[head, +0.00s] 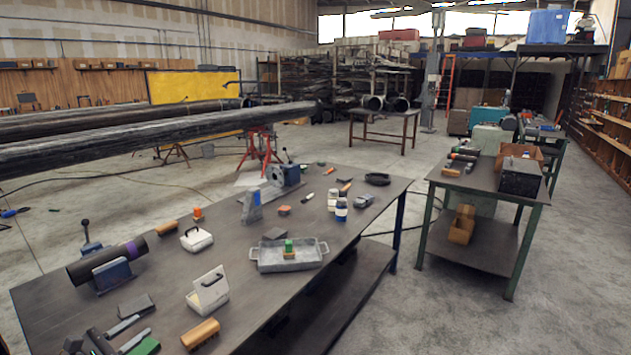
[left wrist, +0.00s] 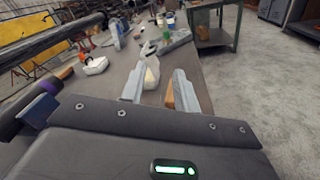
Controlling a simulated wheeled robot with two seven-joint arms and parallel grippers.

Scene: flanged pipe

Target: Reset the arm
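My left gripper (head: 144,324) is low at the near left corner of the workbench (head: 80,300). In the left wrist view its two silver fingers (left wrist: 159,84) stand apart with nothing held between them. A white open case (left wrist: 150,76) and a wooden brush (left wrist: 170,95) show beyond the gap. My right gripper is not in view. A black pipe with a purple band (head: 120,258) rests on a blue support (head: 113,275) at the bench's left, behind my left gripper. A blue-grey flanged part (head: 285,176) stands at the bench's far end.
A metal tray (head: 270,265) holding a green-topped block is mid-bench. Bottles (head: 341,208) stand farther right. A second table (head: 470,180) is at right.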

